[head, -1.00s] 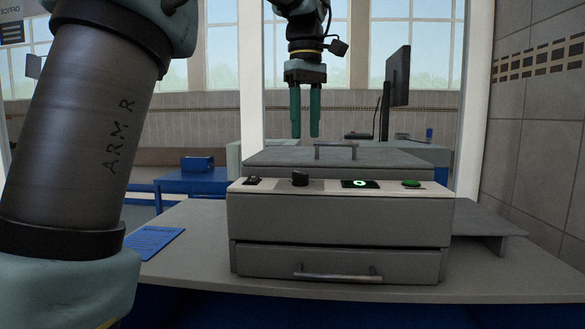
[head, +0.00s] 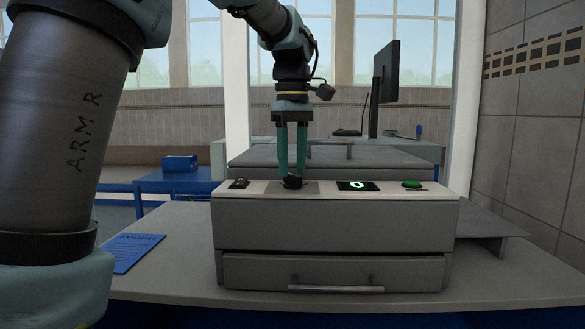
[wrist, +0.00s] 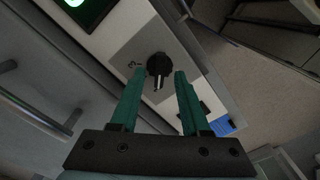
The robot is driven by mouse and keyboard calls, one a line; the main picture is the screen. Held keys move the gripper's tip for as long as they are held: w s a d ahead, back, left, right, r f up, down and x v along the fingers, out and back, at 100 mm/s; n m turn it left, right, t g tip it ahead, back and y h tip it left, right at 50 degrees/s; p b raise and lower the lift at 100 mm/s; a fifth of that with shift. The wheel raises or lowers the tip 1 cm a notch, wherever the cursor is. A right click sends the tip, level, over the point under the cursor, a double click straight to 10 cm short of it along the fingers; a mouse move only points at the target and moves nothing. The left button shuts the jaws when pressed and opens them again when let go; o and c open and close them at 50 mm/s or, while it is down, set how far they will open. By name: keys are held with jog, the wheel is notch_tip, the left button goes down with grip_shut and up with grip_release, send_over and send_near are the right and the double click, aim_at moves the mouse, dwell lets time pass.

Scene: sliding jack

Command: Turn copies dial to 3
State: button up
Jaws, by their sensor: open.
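The copies dial (head: 292,182) is a black knob on the light control strip of the grey copier (head: 335,222). In the wrist view the dial (wrist: 159,68) has a pale pointer line and sits on a grey plate with a small mark beside it. The display (head: 357,185) to its right shows a green 0. My gripper (head: 292,172) points down at the dial, its two green fingers apart. In the wrist view the fingertips (wrist: 157,74) are on either side of the knob; I cannot tell whether they touch it.
A green button (head: 413,184) is right of the display and a small black switch (head: 238,184) is left of the dial. The lid (head: 335,157) with a handle lies behind the strip. A drawer handle (head: 335,289) juts out in front. A blue sheet (head: 132,251) lies left.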

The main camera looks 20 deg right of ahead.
jog(key=shift+f, duration=0.75)
jog(key=shift+c, duration=0.3)
grip_shut()
